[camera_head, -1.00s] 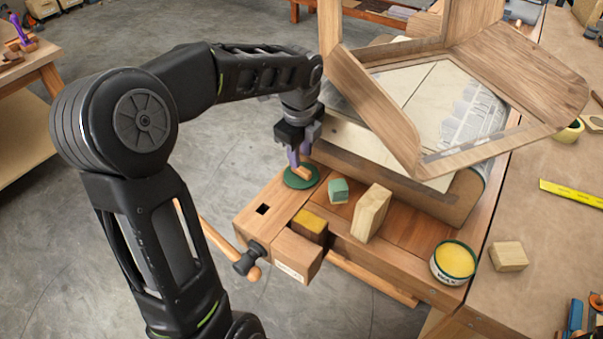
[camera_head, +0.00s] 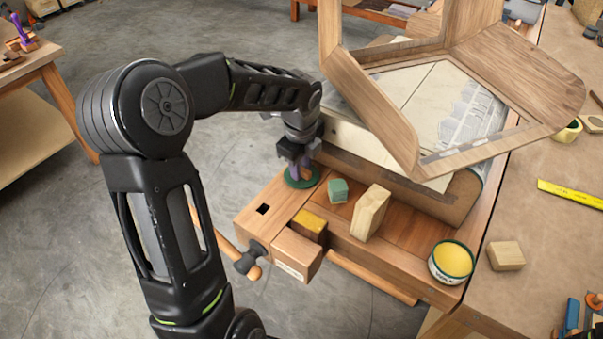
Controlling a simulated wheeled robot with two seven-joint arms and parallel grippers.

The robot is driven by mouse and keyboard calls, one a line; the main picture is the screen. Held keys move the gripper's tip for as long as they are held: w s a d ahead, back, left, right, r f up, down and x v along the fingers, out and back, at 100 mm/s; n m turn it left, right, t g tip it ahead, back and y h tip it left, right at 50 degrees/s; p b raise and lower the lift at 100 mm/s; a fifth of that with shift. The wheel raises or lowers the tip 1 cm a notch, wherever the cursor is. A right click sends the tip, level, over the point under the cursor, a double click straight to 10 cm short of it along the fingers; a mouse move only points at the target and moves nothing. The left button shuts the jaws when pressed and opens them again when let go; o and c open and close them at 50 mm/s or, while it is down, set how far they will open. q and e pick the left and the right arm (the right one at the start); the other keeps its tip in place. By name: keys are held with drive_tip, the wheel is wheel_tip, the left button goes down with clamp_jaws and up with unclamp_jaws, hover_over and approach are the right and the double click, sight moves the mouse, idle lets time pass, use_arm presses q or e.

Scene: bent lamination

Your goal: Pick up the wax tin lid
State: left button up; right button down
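The wax tin lid (camera_head: 292,182) is a flat, dark green disc lying on the left back part of the wooden bench top. My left gripper (camera_head: 301,174) points down right over the lid, its purple fingers at or just above the lid's middle. The fingers and the gripper body hide the lid's centre, and I cannot tell whether they are closed on anything. The open wax tin (camera_head: 453,261), with yellow wax inside, stands at the bench's right front corner. My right gripper is not in view.
A large bent wooden frame (camera_head: 375,110) rises behind over a board. The wooden vise (camera_head: 297,255) is at the front. Another block (camera_head: 506,256) lies right.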

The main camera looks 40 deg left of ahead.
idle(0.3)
use_arm(q)
clamp_jaws()
idle(0.3)
